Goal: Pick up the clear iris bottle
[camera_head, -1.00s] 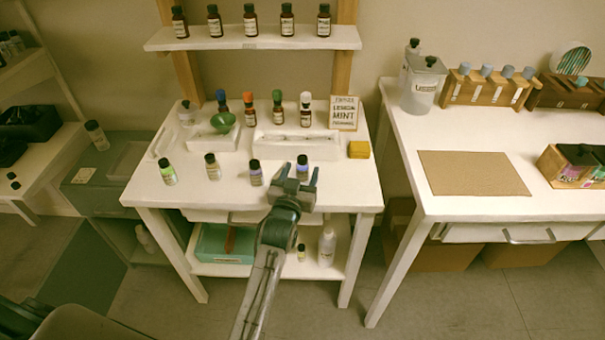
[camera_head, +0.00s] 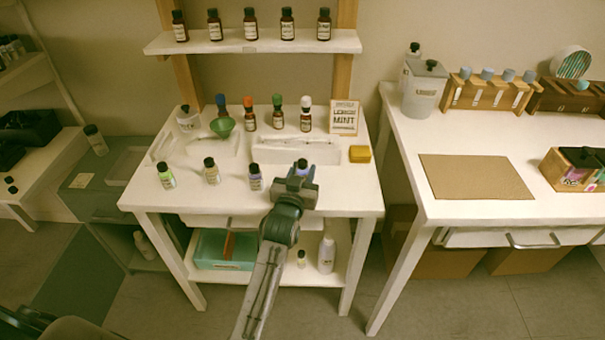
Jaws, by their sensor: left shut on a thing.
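Several small clear bottles with black caps stand in a front row on the white table (camera_head: 345,196). From left to right they are a green-labelled bottle (camera_head: 166,176), a tan-labelled bottle (camera_head: 211,172), a purple-labelled bottle (camera_head: 255,178) and a blue-violet-labelled bottle (camera_head: 303,168). The label words are too small to read, so I cannot tell which is iris. My left gripper (camera_head: 298,180) is shut on the blue-violet-labelled bottle at the row's right end. The gripper hides most of that bottle. My right gripper is not in view.
Behind the row are white trays (camera_head: 320,154), a green bowl (camera_head: 222,126), coloured-cap amber bottles (camera_head: 277,112), a yellow block (camera_head: 359,154) and a sign (camera_head: 344,117). A shelf (camera_head: 250,42) with amber bottles hangs above. The right table (camera_head: 400,135) holds a brown mat (camera_head: 474,176).

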